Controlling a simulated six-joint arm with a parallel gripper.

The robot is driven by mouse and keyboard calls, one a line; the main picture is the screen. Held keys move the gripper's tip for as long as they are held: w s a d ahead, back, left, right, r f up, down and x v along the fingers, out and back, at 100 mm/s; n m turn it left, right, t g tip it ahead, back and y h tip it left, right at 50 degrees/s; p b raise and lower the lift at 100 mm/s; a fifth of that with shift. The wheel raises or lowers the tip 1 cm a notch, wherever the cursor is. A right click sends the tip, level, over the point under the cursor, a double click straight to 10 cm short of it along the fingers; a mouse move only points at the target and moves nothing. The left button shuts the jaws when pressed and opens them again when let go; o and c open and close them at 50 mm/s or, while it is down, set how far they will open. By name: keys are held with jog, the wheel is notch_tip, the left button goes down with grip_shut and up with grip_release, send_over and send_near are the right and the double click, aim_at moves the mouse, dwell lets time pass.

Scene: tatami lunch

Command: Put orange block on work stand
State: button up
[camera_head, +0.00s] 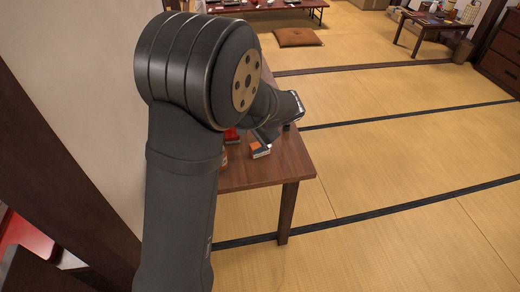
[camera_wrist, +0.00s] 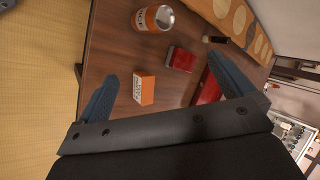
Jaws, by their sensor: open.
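The orange block (camera_wrist: 144,88), with a pale face bearing print, lies on the dark wooden table (camera_wrist: 108,48) in the wrist view. My gripper (camera_wrist: 162,68) is open and empty, with its fingers spread wide. The block appears between the fingers, nearer the left one, and apart from both. In the head view a small orange patch (camera_head: 261,150) shows on the table (camera_head: 255,176) beside my gripper, probably the same block. My arm hides much of the tabletop there. I cannot tell which thing is the work stand.
In the wrist view an orange and white can (camera_wrist: 153,18), a small red box (camera_wrist: 180,58), a larger red item (camera_wrist: 207,88) and a dark bottle (camera_wrist: 216,40) share the table. A patterned strip (camera_wrist: 238,22) runs along one side. Open tatami floor (camera_head: 400,200) lies right of the table.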

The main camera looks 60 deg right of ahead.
jog(key=s+d+r+m+t+h, duration=0.2)
jog(key=s+m+h, duration=0.25)
jog(key=m, duration=0.75)
jog(key=s+d+r+m+t+h, duration=0.25)
jog(key=s+m, duration=0.25)
jog(key=m, duration=0.6)
jog(key=g, duration=0.1)
send_near(258, 146)
jog(key=s+a, duration=0.2)
jog(key=s, duration=0.3)
jog(key=x, duration=1.8)
jog(key=shift+d+r, duration=0.1)
jog(key=shift+d, duration=0.05)
jog(key=c, duration=1.1)
jog(key=shift+c, duration=0.2)
jog(key=shift+r, duration=0.1)
